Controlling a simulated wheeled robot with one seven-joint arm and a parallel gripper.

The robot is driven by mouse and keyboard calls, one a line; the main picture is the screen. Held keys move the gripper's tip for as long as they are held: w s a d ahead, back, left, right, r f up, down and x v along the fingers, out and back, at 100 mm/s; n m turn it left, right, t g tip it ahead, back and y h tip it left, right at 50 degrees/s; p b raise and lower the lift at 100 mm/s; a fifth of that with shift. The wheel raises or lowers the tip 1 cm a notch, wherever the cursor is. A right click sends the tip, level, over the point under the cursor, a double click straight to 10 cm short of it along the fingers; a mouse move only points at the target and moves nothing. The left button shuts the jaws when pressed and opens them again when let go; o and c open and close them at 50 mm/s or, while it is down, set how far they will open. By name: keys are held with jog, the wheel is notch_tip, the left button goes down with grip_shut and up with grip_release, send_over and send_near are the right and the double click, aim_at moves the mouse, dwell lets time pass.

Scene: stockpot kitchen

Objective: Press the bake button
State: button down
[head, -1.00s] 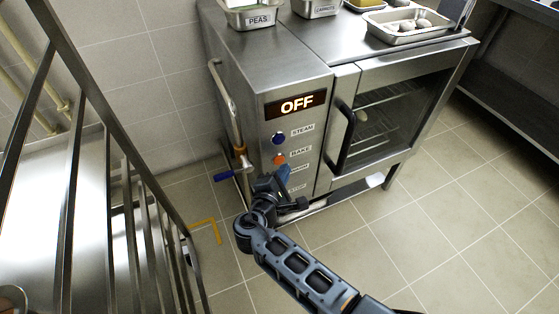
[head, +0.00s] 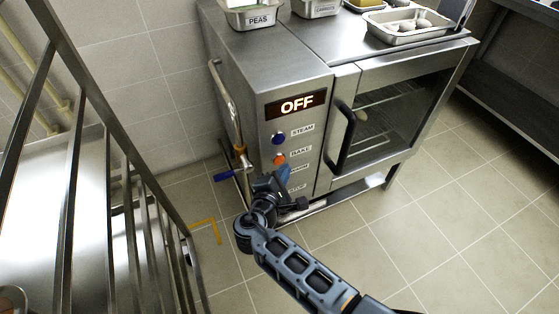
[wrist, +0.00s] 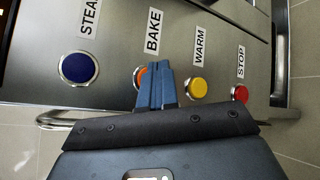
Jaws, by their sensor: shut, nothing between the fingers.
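The bake button (head: 279,160) is orange and sits on the oven's front panel beside the BAKE label (head: 300,151). In the wrist view the bake button (wrist: 139,76) is partly hidden behind my fingers. My gripper (head: 285,172) is shut and empty, with its blue fingertips in front of the panel. In the wrist view my gripper (wrist: 158,72) overlaps the bake button's right side. Whether the tips touch the button cannot be told. The oven display (head: 297,104) reads OFF.
A blue steam button (wrist: 79,67) is left of the bake button; a yellow warm button (wrist: 196,88) and red stop button (wrist: 239,93) are right. A pipe with a blue valve handle (head: 224,176) stands beside the oven. A metal rack (head: 95,200) is at left.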

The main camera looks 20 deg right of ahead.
jog(key=shift+w, duration=0.15)
jog(key=shift+w, duration=0.3)
jog(key=shift+w+b, duration=0.4)
jog(key=shift+b, duration=0.1)
dwell(0.9)
jog(key=shift+s, duration=0.15)
jog(key=shift+s+p, duration=0.4)
jog(key=shift+s, duration=0.3)
jog(key=shift+s, duration=0.1)
jog(key=s+p, duration=0.2)
jog(key=s, duration=0.2)
jog(key=shift+s, duration=0.4)
dwell(0.6)
